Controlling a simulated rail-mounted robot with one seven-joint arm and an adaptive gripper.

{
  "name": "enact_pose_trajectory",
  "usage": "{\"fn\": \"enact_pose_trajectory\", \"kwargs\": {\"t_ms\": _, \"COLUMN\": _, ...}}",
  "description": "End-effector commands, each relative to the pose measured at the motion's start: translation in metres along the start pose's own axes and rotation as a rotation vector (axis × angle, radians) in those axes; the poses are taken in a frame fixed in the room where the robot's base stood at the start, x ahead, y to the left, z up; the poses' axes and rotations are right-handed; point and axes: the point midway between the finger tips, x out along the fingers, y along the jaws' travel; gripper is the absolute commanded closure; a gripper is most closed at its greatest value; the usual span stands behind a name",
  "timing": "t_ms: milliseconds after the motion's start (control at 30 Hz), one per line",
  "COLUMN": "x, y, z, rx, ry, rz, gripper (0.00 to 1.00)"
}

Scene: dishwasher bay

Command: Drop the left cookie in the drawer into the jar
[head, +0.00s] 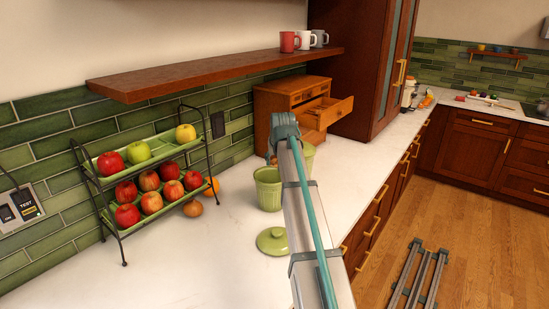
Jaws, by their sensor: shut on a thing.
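A green ribbed jar (268,190) stands open on the white counter. Its green lid (272,241) lies on the counter in front of it. A small wooden drawer chest (275,103) stands behind, with one drawer (335,113) pulled out to the right. No cookie shows clearly in the drawer. My arm reaches in from the bottom, and its teal end is just above and behind the jar. My gripper (271,156) is mostly hidden by the arm; only a small part shows over the jar's rim. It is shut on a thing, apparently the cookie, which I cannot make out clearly.
A second green vessel (308,158) stands behind my arm. A wooden shelf (220,72) with mugs hangs above. The front counter (190,270) is clear.

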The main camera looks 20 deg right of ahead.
Motion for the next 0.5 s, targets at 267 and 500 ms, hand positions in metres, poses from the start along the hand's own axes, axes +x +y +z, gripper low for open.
{"fn": "enact_pose_trajectory", "kwargs": {"t_ms": 267, "x": 0.027, "y": 0.0, "z": 0.018, "rx": 0.0, "ry": 0.001, "rz": 0.0, "gripper": 0.55}}
{"fn": "enact_pose_trajectory", "kwargs": {"t_ms": 500, "x": 0.034, "y": -0.001, "z": 0.022, "rx": 0.0, "ry": 0.001, "rz": 0.0, "gripper": 0.55}}
